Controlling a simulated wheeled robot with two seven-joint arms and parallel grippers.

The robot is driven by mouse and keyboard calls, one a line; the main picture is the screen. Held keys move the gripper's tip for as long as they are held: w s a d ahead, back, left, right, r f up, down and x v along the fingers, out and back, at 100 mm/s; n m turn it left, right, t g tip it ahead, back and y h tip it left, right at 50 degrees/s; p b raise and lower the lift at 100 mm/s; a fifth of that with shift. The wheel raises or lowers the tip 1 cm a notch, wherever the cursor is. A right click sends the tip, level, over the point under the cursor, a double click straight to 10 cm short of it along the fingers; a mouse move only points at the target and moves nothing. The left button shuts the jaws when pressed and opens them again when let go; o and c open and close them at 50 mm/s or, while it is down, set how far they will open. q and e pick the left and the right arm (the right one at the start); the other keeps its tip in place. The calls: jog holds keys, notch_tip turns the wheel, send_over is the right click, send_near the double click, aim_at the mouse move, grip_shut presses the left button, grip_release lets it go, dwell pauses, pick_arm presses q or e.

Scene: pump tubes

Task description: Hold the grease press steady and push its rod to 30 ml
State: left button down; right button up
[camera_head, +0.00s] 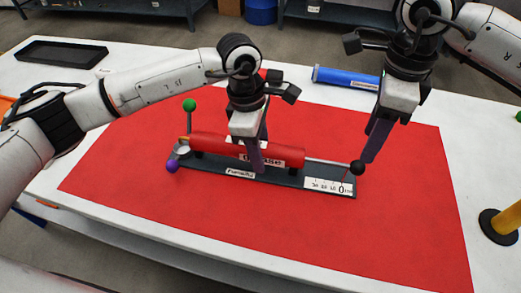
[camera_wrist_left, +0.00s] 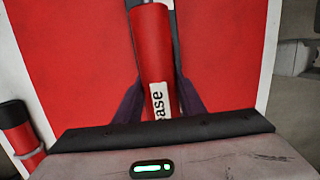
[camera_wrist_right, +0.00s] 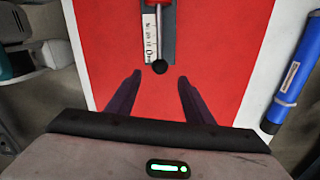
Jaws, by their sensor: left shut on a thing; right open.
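The grease press is a red cylinder (camera_head: 215,146) labelled "Grease", lying on a dark base plate (camera_head: 285,178). A thin metal rod (camera_head: 325,162) extends from its right end to a black ball knob (camera_head: 357,168). A white scale (camera_head: 328,187) with a 0 mark lies on the plate below the rod. My left gripper (camera_head: 257,160) is shut across the cylinder, which also shows between its fingers in the left wrist view (camera_wrist_left: 155,60). My right gripper (camera_head: 368,158) is open beside the knob. In the right wrist view the knob (camera_wrist_right: 159,67) lies ahead of the open fingers (camera_wrist_right: 160,85).
A green ball (camera_head: 190,105) on a stem and a purple ball (camera_head: 172,166) are at the press's left end. A blue tube (camera_head: 345,77) lies at the back of the table. A black tray (camera_head: 60,53) is at the far left. The red mat's front is clear.

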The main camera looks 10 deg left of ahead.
aim_at(357, 166)
jog(key=shift+f+n, duration=0.25)
jog(key=shift+n, duration=0.75)
notch_tip(357, 166, down, 10)
jog(key=shift+r, duration=0.1)
jog(key=c, duration=1.1)
jog(key=shift+a, duration=0.1)
